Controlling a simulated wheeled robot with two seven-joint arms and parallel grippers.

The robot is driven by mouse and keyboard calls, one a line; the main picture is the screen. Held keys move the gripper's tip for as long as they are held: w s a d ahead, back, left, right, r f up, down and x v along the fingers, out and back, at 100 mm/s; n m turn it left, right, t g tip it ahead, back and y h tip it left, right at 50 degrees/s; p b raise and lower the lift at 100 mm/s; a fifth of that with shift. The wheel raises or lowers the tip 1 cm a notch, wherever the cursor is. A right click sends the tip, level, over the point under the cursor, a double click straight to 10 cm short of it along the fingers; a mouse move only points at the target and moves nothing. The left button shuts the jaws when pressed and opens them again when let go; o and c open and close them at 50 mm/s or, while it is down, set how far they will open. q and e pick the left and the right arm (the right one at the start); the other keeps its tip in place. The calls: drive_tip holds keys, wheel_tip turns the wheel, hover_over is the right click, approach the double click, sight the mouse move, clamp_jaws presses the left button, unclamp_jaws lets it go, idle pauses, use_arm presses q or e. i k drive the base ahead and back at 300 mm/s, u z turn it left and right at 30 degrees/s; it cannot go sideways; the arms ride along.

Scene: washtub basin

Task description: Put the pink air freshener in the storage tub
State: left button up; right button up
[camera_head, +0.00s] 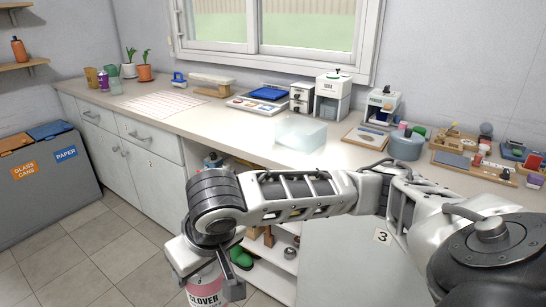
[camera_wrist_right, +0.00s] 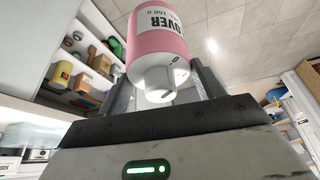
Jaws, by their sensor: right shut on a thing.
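The pink air freshener (camera_head: 205,291) is a pink and white can with a "CLOVER" label, at the bottom of the head view, partly cut off. My right gripper (camera_head: 210,265) is shut on it and holds it in front of the open shelves. In the right wrist view the can (camera_wrist_right: 162,38) sits between the two fingers, its white nozzle end toward the camera. A translucent pale-blue open tub (camera_head: 300,134), likely the storage tub, stands on the counter, away from the can and beyond my right forearm. My left gripper is not in view.
The counter (camera_head: 232,128) has clear room left of the tub. A blue-grey round container (camera_head: 406,146), boxes and wooden trays stand to the right. Open shelves (camera_head: 268,262) with small items lie below the counter. Grey recycling bins (camera_head: 45,185) stand at the left.

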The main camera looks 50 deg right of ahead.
sight(299, 144)
drive_tip(key=z, duration=0.55)
drive_tip(key=i, duration=0.5)
drive_tip(key=z, duration=0.6)
